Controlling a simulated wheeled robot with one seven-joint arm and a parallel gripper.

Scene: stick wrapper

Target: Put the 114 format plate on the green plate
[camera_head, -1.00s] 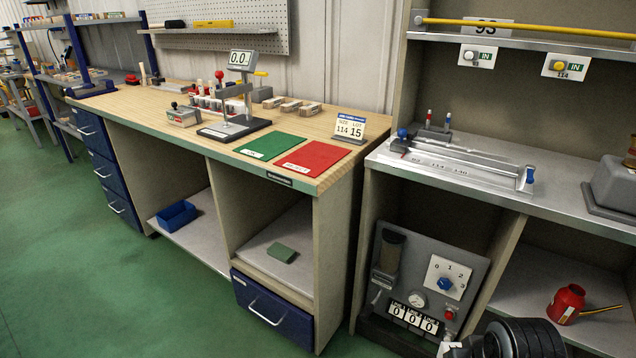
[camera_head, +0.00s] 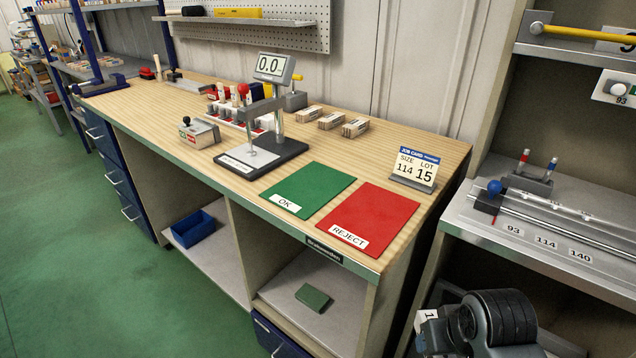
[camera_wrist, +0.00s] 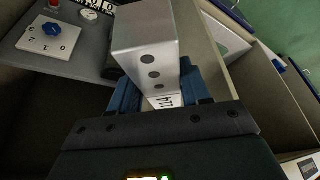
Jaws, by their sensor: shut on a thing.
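In the wrist view my gripper (camera_wrist: 155,92) has its blue fingers on both sides of a grey metal block with dark holes, the format plate (camera_wrist: 147,35). A white label on the block is partly hidden, and its number reads only in part. In the head view part of the plate (camera_head: 427,318) shows at the bottom, beside my dark wrist. The green plate (camera_head: 312,188), marked OK, lies flat and empty on the wooden bench. My gripper is apart from it, lower and to the right.
The red REJECT plate (camera_head: 372,214) lies right of the green one. The metal bench (camera_head: 590,225) is at the right.

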